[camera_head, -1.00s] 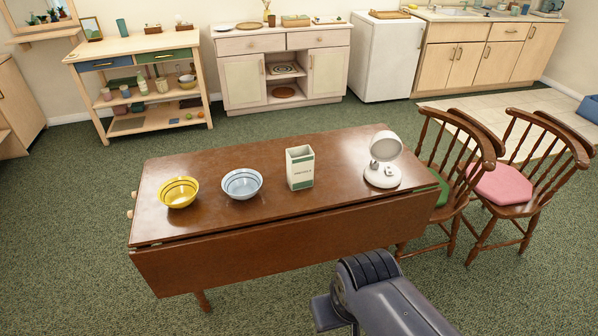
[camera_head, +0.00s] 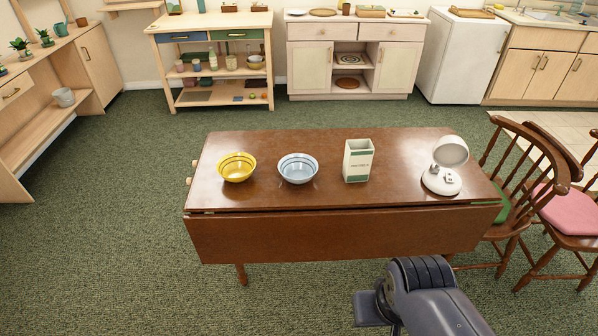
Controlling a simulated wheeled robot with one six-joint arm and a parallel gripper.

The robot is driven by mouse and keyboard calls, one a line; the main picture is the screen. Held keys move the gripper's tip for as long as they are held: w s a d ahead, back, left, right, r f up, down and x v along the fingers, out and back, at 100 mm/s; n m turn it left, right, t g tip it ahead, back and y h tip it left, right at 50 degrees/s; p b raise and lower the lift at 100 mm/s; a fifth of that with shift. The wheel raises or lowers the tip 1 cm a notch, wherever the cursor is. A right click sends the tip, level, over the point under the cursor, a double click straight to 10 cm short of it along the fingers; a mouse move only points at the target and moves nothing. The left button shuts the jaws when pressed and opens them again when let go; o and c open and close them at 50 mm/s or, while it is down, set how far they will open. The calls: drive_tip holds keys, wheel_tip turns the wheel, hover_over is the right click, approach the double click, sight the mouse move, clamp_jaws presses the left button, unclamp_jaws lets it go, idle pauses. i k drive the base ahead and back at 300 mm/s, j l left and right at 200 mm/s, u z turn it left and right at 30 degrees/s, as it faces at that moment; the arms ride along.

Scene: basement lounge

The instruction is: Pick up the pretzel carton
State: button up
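The pretzel carton (camera_head: 358,161) is a white and green open-topped box with small lettering too small to read. It stands upright on the brown drop-leaf table (camera_head: 330,199), right of the middle. A light blue bowl (camera_head: 298,169) is to its left and a white round-headed device (camera_head: 443,168) to its right. My arm shows at the bottom right, in front of the table and apart from the carton. The fingers of my gripper cannot be made out.
A yellow bowl (camera_head: 237,168) sits at the table's left. Wooden chairs with a pink cushion (camera_head: 566,208) stand close at the table's right end. Shelves and cabinets (camera_head: 347,58) line the back wall. The green carpet (camera_head: 110,210) is clear left of the table.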

sight(359, 154)
drive_tip(key=i+j+u, duration=0.25)
drive_tip(key=i, duration=0.25)
drive_tip(key=i+u, duration=0.2)
drive_tip(key=i, duration=0.25)
